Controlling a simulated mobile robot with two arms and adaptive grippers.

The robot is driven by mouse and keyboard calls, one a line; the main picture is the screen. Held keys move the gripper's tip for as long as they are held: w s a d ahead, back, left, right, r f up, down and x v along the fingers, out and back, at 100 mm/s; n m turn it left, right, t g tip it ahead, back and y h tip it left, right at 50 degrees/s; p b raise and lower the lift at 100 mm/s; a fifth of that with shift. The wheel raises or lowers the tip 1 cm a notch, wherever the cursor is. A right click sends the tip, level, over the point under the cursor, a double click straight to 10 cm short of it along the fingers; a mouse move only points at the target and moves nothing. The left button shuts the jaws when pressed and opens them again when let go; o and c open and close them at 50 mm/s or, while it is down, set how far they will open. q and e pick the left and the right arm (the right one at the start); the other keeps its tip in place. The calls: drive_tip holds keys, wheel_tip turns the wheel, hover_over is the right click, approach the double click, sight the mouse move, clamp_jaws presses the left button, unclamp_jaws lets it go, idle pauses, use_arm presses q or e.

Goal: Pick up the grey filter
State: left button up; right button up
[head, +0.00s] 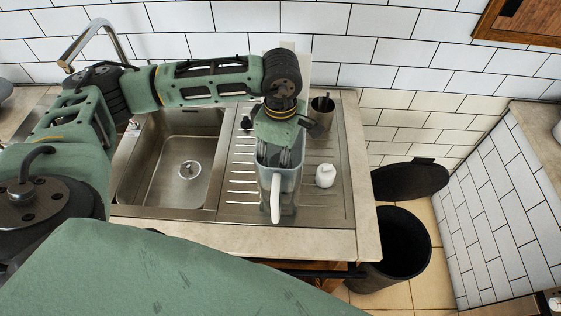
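The grey filter (287,196) looks like a jug with a white handle facing me. It stands upright on the ribbed steel drainboard, right of the sink basin. My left gripper (281,158) points down over its top, and the fingertips appear to be at or inside its open mouth. The fingers are partly hidden by the filter's rim and my wrist, so whether they are spread or closed on something is unclear. My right gripper is not in view.
A small white bottle (325,175) stands just right of the filter, and a metal cup (322,104) behind it. The sink basin (160,165) is left, with a tap (98,30) behind. A black bin (408,240) stands beyond the counter's right edge (364,200).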

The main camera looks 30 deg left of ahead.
use_arm(q)
drive_tip(key=shift+f, duration=0.2)
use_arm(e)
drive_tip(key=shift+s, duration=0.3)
use_arm(q)
drive_tip(key=c, duration=1.2)
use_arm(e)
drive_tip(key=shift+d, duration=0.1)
use_arm(q)
drive_tip(key=shift+r, duration=0.1)
